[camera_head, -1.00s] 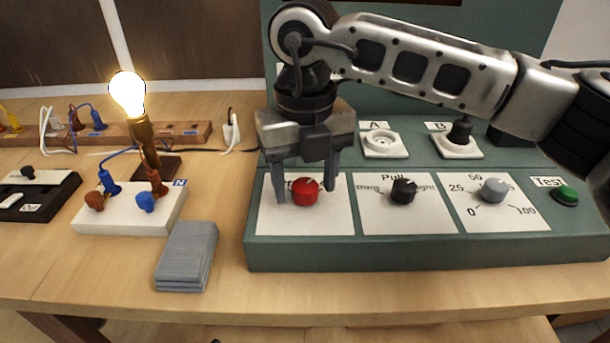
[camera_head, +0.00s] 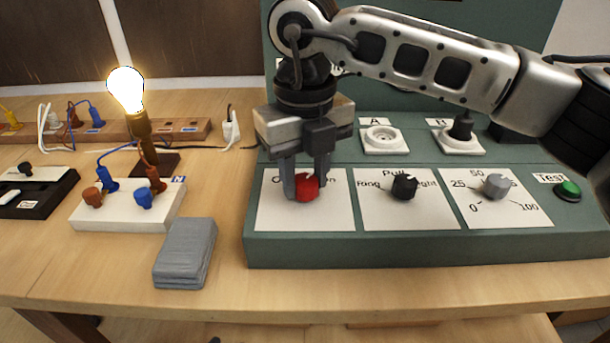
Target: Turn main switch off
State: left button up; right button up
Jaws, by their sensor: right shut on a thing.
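The main switch is a red knob (camera_head: 307,188) on a white plate (camera_head: 330,215) at the left of the green control panel (camera_head: 400,251). My right gripper (camera_head: 305,186) reaches down from above, and its two fingers are shut on the red knob from either side. The fingers hide parts of the knob and of the plate's lettering. The bulb (camera_head: 126,90) on the left glows bright. My left gripper is not in view.
A black knob (camera_head: 404,187), a grey dial (camera_head: 496,186) and a green test button (camera_head: 568,190) sit to the right on the panel. A grey folded cloth (camera_head: 186,254) lies left of the panel. A white terminal box (camera_head: 120,217) with plugged wires stands beyond it.

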jog(key=shift+n+b, duration=0.4)
jog(key=shift+n, duration=0.5)
jog(key=n+b, duration=0.1)
jog(key=n, duration=0.2)
jog(key=shift+n, duration=0.3)
jog(key=n, duration=0.2)
jog(key=shift+n+b, duration=0.35)
jog(key=shift+n, duration=0.05)
jog(key=n, duration=0.4)
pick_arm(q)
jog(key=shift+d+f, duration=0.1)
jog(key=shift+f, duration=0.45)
pick_arm(e)
jog(key=shift+r+n, duration=0.1)
jog(key=shift+n, duration=1.8)
jog(key=o, duration=1)
jog(key=shift+c, duration=0.2)
